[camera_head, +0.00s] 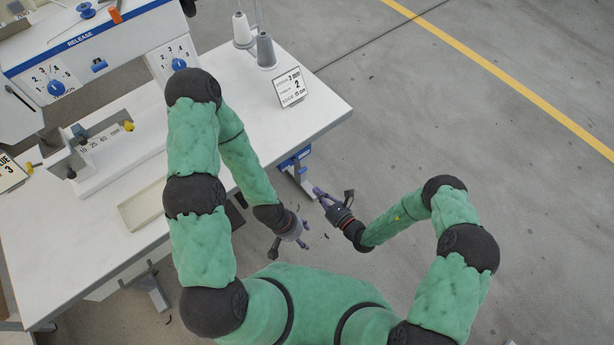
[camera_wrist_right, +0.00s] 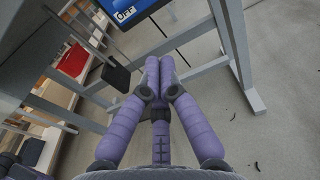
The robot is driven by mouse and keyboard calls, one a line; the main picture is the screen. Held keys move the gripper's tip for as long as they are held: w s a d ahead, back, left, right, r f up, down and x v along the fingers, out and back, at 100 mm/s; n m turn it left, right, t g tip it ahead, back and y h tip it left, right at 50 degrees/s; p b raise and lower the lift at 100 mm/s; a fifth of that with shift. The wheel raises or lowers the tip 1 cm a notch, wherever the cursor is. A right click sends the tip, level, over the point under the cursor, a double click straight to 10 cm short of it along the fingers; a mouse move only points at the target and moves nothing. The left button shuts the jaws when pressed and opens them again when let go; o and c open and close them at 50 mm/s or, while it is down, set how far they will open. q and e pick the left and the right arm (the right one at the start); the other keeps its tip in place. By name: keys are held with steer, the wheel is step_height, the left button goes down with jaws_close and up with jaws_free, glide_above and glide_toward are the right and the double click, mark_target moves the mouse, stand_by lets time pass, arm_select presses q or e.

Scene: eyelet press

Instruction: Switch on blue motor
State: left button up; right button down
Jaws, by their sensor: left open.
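The blue motor box (camera_head: 294,158) is under the right end of the white table, partly hidden by the tabletop. In the right wrist view its blue panel with a white OFF label (camera_wrist_right: 124,14) shows at the top edge, cut off by the frame. My right gripper (camera_head: 318,191) is below and right of the motor in the head view, apart from it. Its purple fingers (camera_wrist_right: 160,62) are together with nothing visible between them, pointing toward the area under the panel. My left gripper (camera_head: 304,243) is open and empty, lower, beside the table's front edge.
The white table (camera_head: 320,112) carries a press with dials (camera_head: 55,88), thread cones (camera_head: 265,50) and a sign card (camera_head: 291,88). Grey table legs (camera_wrist_right: 205,70) stand close to my right fingers. A black pad (camera_wrist_right: 116,77) hangs left of them. Floor to the right is clear.

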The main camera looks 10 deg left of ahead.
mark_target(298, 165)
steer(key=b+x, duration=0.3)
steer(key=x, duration=0.7)
arm_select(q)
steer(key=shift+f, duration=1.8)
arm_select(e)
steer(key=shift+s+d+r, duration=0.25)
steer(key=shift+d+r, duration=0.05)
steer(key=shift+r, duration=0.25)
steer(key=shift+s+d+r, duration=0.2)
steer(key=shift+d+r, duration=0.1)
steer(key=shift+r, duration=0.3)
steer(key=shift+s+d+r, duration=0.25)
steer(key=shift+d+r, duration=0.05)
steer(key=shift+r, duration=0.25)
arm_select(q)
steer(key=shift+r, duration=0.1)
